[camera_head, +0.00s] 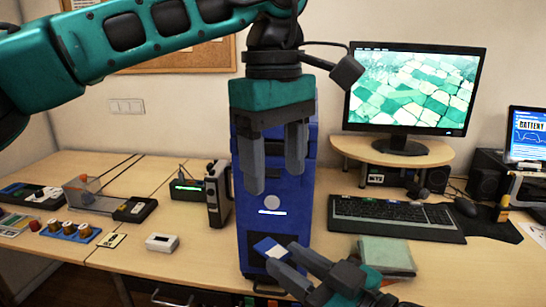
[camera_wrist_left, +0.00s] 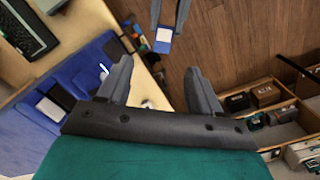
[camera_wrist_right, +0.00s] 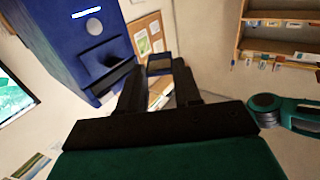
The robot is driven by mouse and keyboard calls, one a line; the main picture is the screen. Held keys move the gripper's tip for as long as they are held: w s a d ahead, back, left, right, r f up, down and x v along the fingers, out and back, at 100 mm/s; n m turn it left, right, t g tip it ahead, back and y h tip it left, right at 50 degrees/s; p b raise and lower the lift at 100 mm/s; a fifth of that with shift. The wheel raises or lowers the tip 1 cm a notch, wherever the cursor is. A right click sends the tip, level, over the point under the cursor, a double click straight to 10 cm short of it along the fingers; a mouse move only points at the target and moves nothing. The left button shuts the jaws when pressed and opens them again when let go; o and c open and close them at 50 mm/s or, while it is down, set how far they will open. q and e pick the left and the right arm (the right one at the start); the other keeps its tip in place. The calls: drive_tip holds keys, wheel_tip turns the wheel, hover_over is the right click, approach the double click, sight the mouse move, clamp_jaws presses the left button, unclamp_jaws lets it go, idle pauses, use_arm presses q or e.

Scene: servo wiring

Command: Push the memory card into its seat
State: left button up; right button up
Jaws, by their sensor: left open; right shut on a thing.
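The memory card (camera_head: 269,247) is a small blue piece with a white label. My right gripper (camera_head: 281,256) is shut on it and holds it at the lower front of the tall blue case (camera_head: 253,222). In the left wrist view the card (camera_wrist_left: 163,37) shows between the right fingertips, apart from the case. In the right wrist view its dark side (camera_wrist_right: 158,65) shows, with the blue case (camera_wrist_right: 62,35) at the left. My left gripper (camera_head: 276,180) is open and empty, higher up in front of the case. I cannot make out the card's seat clearly.
A keyboard (camera_head: 395,215) and monitor (camera_head: 412,90) stand right of the case. A folded cloth (camera_head: 387,255) lies near the front edge. A dark upright device (camera_head: 217,193), a white box (camera_head: 162,242) and a blue tray of knobs (camera_head: 70,232) stand to the left.

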sight(273, 246)
use_arm(q)
wheel_tip(273, 246, down, 12)
drive_tip(key=shift+w+a+r, duration=0.1)
drive_tip(key=shift+a+r, duration=0.05)
drive_tip(key=shift+r, duration=0.05)
idle(0.4)
drive_tip(key=shift+c, duration=0.3)
drive_tip(key=c, duration=1)
drive_tip(key=shift+c, duration=0.2)
use_arm(e)
drive_tip(key=o, duration=1.1)
drive_tip(key=shift+c, duration=0.2)
drive_tip(key=shift+f, duration=0.1)
